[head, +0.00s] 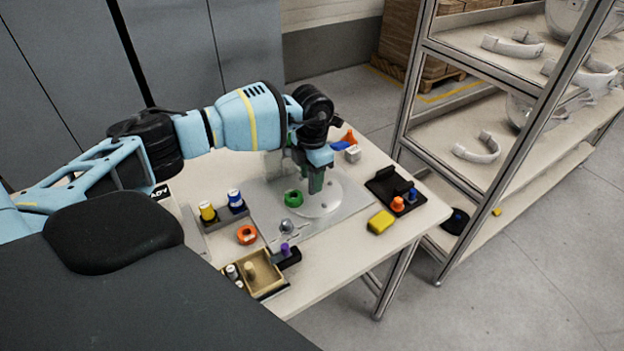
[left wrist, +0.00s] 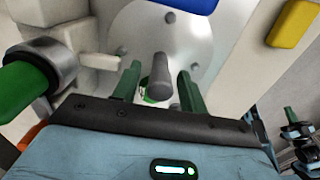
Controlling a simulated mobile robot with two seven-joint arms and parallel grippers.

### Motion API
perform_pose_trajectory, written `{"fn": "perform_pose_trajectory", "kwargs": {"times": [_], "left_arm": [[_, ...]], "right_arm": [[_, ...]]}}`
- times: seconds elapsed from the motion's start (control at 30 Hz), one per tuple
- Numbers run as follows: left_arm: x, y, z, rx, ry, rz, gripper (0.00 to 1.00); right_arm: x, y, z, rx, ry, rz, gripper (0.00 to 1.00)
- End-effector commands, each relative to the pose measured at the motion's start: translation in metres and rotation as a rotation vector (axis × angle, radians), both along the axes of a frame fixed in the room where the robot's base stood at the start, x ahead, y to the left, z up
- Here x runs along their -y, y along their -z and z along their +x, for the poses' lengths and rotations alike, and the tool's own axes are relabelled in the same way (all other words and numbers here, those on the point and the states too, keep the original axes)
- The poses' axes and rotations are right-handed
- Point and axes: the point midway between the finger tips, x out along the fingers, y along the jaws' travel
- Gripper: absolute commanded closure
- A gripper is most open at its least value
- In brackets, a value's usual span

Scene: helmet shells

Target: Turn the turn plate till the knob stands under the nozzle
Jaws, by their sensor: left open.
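The turn plate (head: 322,199) is a pale grey disc on a flat grey base on the table; in the left wrist view the plate (left wrist: 195,55) shows small bolts. My left gripper (head: 316,186) points down over it, open. In the left wrist view a dark grey upright knob (left wrist: 160,75) stands between the green fingers of my left gripper (left wrist: 156,85), with gaps on both sides. In the head view the gripper hides it. A green cylinder (left wrist: 20,85) in a grey collar is left of the plate; I cannot tell whether it is the nozzle. My right gripper (left wrist: 292,120) appears small at the edge.
A yellow block (head: 381,222) and a dark tray (head: 376,183) lie to the right. A wooden box (head: 270,291) is in front. A shelf rack (head: 405,100) stands beyond the table.

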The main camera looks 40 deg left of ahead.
Motion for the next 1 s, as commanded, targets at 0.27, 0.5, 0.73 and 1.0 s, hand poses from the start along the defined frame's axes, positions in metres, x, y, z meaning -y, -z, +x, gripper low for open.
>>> {"fn": "perform_pose_trajectory", "kwargs": {"times": [0.27,0.5,0.73,1.0], "left_arm": [[0.000,0.017,0.000,0.000,0.000,0.001,0.57],[0.000,0.017,0.000,0.001,0.000,0.000,0.60],[0.000,0.017,0.000,0.001,0.000,0.000,0.90],[0.000,0.017,0.000,0.001,0.001,0.000,1.00]], "right_arm": [[0.000,0.000,0.002,0.003,0.000,0.001,1.00],[-0.001,-0.001,0.008,0.013,0.002,0.002,1.00],[-0.001,-0.002,0.009,0.016,0.004,0.002,1.00],[-0.001,-0.001,0.008,0.013,0.004,0.004,1.00]]}}
